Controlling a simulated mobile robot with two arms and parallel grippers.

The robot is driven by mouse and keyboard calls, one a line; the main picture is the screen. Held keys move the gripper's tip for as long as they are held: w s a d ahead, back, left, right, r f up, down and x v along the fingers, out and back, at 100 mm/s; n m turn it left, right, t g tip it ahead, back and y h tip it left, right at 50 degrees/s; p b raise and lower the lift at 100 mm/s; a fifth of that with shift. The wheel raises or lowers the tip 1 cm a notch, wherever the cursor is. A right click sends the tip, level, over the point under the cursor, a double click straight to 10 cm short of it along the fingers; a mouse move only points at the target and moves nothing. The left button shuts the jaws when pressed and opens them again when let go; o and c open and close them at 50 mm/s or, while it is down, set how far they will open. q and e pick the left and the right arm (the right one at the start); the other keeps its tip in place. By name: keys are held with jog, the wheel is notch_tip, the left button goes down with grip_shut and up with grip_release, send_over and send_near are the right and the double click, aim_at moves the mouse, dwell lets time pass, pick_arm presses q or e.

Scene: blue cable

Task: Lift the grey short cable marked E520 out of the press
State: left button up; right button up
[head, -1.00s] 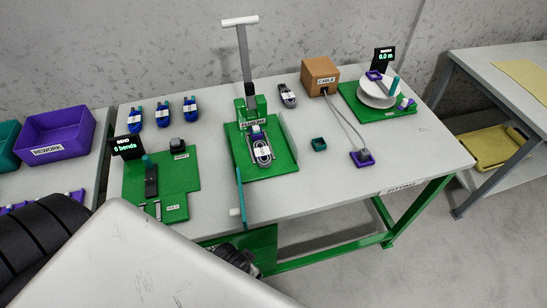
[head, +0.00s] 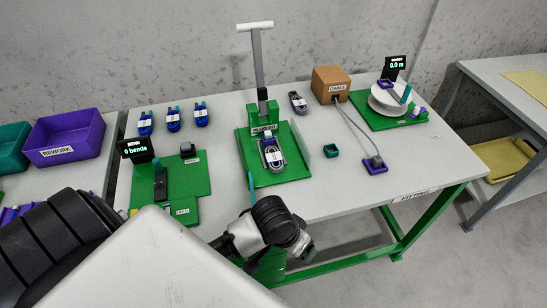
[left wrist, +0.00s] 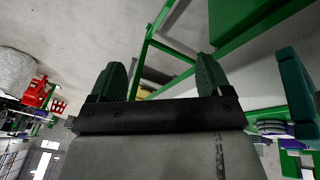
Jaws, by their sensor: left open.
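A coiled grey cable (head: 273,158) with a white tag lies on the green press (head: 296,170), in front of its post; the tag is too small to read. The press has a tall grey lever with a white T-handle (head: 255,26), standing up. My left gripper (head: 308,254) is in front of the table's front edge, below and to the right of the press, apart from the cable. In the left wrist view its two dark green fingers (left wrist: 161,78) are spread with nothing between them. My right gripper is not in view.
Several blue cables (head: 172,120) lie at the back left. A green bending fixture (head: 190,180) is left of the press.

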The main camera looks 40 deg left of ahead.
aim_at(276, 162)
pick_arm(q)
jog(key=w+a+r+n, duration=0.1)
jog(key=w, duration=0.2)
jog(key=w+a+r+n+g, duration=0.1)
jog(key=w, duration=0.2)
jog(key=w+a+r+n+y, duration=0.1)
jog(key=w+a, duration=0.1)
jog(key=w, duration=0.1)
jog(key=shift+w+r+g, duration=0.1)
jog(key=shift+w+g, duration=0.15)
jog(key=shift+g, duration=0.05)
jog(key=w+a+r+n, duration=0.1)
jog(key=a, duration=0.1)
jog(key=w+a+r+n, duration=0.1)
jog(key=w, duration=0.1)
jog(key=w+a+r+n+y, duration=0.1)
jog(key=a, duration=0.1)
jog(key=shift+w+a+r+g, duration=0.1)
jog(key=shift+w+a+g, duration=0.15)
jog(key=shift+a+g, duration=0.15)
jog(key=w+a+r+n, duration=0.4)
jog(key=a+r+n, duration=0.15)
jog(key=a, duration=0.25)
jog(key=shift+g, duration=0.3)
notch_tip(276, 162, down, 10)
jog(key=shift+s+f, duration=0.1)
